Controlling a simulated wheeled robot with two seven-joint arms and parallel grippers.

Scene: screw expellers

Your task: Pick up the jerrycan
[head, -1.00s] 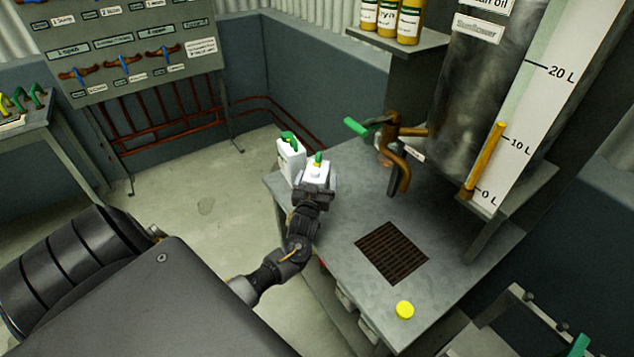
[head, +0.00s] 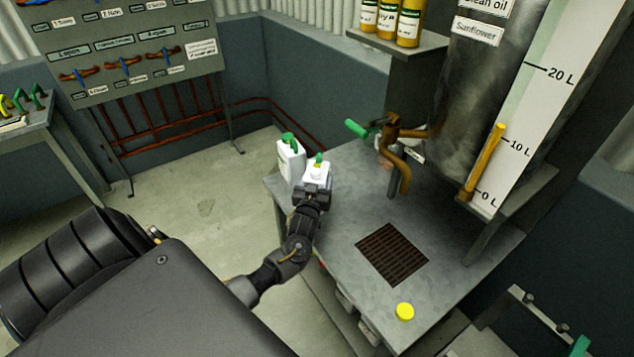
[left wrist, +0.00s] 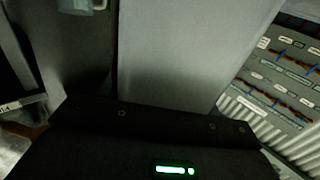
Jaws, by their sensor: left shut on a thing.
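Two white jerrycans stand close together at the far left corner of the metal table. The rear jerrycan (head: 291,160) has a green handle or cap on top. In the left wrist view, a pale surface, likely this jerrycan (left wrist: 190,55), fills the middle. My right gripper is not in view.
The metal table (head: 350,205) has a dark grate (head: 392,254) and a yellow cap (head: 405,311). A brown tap with a green handle (head: 356,128) and the oil tank (head: 468,95) stand to the right. Bare floor (head: 205,185) lies to the left.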

